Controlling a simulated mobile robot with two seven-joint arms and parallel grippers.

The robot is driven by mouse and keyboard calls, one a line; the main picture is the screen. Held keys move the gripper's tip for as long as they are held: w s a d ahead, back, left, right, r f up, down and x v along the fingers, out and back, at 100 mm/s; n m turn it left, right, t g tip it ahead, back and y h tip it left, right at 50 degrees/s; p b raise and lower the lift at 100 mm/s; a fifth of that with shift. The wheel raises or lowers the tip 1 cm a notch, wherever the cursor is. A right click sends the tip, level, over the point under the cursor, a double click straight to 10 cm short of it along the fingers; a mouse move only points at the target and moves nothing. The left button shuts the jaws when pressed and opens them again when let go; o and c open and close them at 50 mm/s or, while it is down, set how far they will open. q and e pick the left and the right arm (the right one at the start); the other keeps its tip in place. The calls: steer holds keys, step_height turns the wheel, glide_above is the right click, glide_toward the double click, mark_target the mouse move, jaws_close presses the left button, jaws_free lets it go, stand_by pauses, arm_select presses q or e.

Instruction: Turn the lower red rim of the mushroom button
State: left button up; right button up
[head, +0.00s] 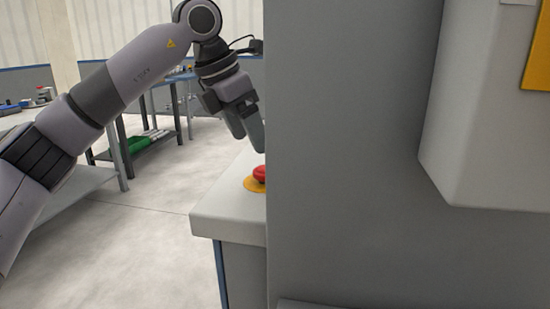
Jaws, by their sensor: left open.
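The red mushroom button (259,174) sits on a yellow base (252,184) on top of a light grey ledge (225,208). A grey panel edge cuts off its right side in the head view. Its lower red rim shows only in part. My left gripper (250,140) comes in from the upper left, pointing down just above the button. The gripper is open, with nothing seen between its fingers. A small gap shows between the visible fingertip and the button, and part of the gripper is hidden behind the panel. My right gripper is not in view.
A large grey panel (350,200) fills the right half and stands close beside the button. A light grey box (488,110) juts out at the upper right. Workbenches (160,85) stand in the background at left. The floor (140,240) left of the ledge is clear.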

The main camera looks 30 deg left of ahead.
mark_target(263, 168)
arm_select(q)
steer(key=b+x, duration=0.1)
steer(key=x, duration=0.6)
steer(key=c, duration=1)
